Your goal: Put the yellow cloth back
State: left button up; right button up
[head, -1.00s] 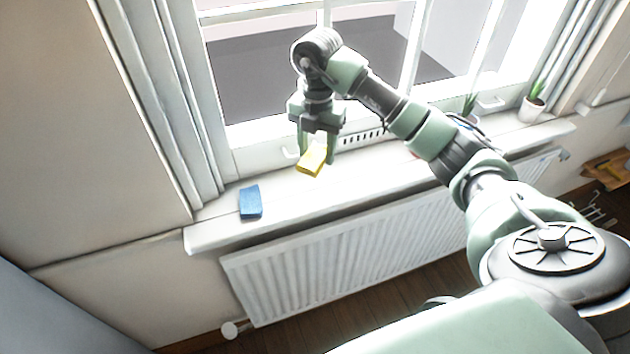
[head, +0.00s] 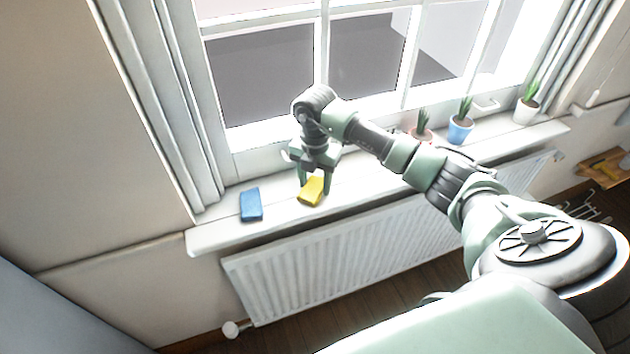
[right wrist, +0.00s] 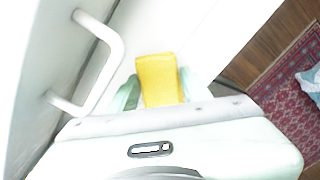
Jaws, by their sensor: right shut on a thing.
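The yellow cloth (head: 312,191) is a small folded block at the window sill (head: 225,233), near its front edge. My right gripper (head: 315,188) points down and is shut on the yellow cloth. In the right wrist view the cloth (right wrist: 160,80) sits between the two green fingers (right wrist: 158,92). I cannot tell whether the cloth touches the sill. A blue cloth (head: 251,205) of similar shape lies on the sill to the left, apart from the yellow one. My left gripper is not in view.
Potted plants stand on the sill to the right: a red pot (head: 421,134), a blue pot (head: 460,130) and a white pot (head: 527,110). A white radiator (head: 330,250) is below the sill. A window handle (right wrist: 95,60) is close to the right gripper.

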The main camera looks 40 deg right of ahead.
aim_at(315, 182)
jog(key=o, duration=0.9)
jog(key=shift+f, duration=0.15)
jog(key=shift+r, duration=0.65)
notch_tip(315, 182, up, 11)
jog(key=b, duration=0.2)
jog(key=shift+b, duration=0.35)
jog(key=shift+a, duration=0.1)
